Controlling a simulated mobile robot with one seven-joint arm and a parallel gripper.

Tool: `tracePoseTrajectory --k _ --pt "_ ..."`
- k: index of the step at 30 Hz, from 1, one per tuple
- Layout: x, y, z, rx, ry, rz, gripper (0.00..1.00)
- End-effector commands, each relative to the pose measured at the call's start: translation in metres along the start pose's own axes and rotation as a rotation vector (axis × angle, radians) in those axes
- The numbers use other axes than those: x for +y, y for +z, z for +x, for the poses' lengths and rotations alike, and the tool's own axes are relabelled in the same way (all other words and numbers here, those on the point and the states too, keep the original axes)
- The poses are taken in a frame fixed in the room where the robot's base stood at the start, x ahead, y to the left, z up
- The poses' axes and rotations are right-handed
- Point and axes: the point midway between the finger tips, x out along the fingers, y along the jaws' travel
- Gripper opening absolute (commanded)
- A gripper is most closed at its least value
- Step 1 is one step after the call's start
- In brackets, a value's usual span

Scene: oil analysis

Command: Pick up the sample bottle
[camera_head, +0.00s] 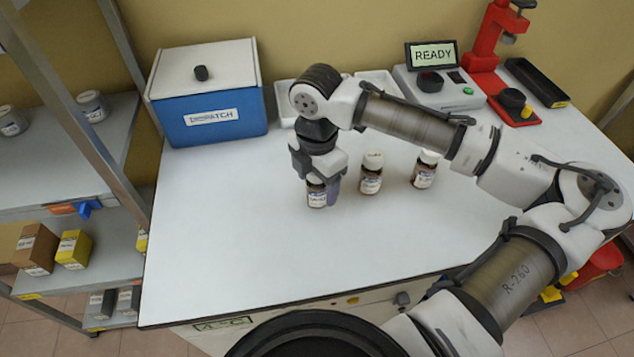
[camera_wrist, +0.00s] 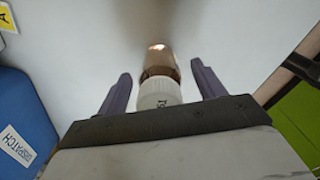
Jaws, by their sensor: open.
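Three brown bottles with white caps and white labels stand in a row on the white table. The left bottle (camera_head: 317,194) is directly below my gripper (camera_head: 318,180), which hides its cap in the head view. The middle bottle (camera_head: 371,175) and the right bottle (camera_head: 422,170) stand clear of the gripper. In the wrist view the left bottle's white cap (camera_wrist: 158,93) and brown body (camera_wrist: 160,62) lie between the two fingers of my open gripper (camera_wrist: 160,84), with a gap on each side. Which bottle is the sample bottle I cannot tell.
A blue dispatch box (camera_head: 210,125) stands at the table's back left. White trays (camera_head: 284,92) lie behind the arm. A device reading READY (camera_head: 432,56) and a red press (camera_head: 490,50) stand at the back right. The table's front left (camera_head: 220,250) is clear.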

Motion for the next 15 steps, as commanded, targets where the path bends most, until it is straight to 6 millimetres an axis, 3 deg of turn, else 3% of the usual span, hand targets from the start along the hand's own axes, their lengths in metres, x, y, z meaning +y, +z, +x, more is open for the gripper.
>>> tracePoseTrajectory --k 6,15 --pt "0.0 -0.0001 0.0017 0.0 0.0 0.0 0.69" --pt "0.0001 -0.0002 0.0014 0.001 0.0 0.0 0.31"
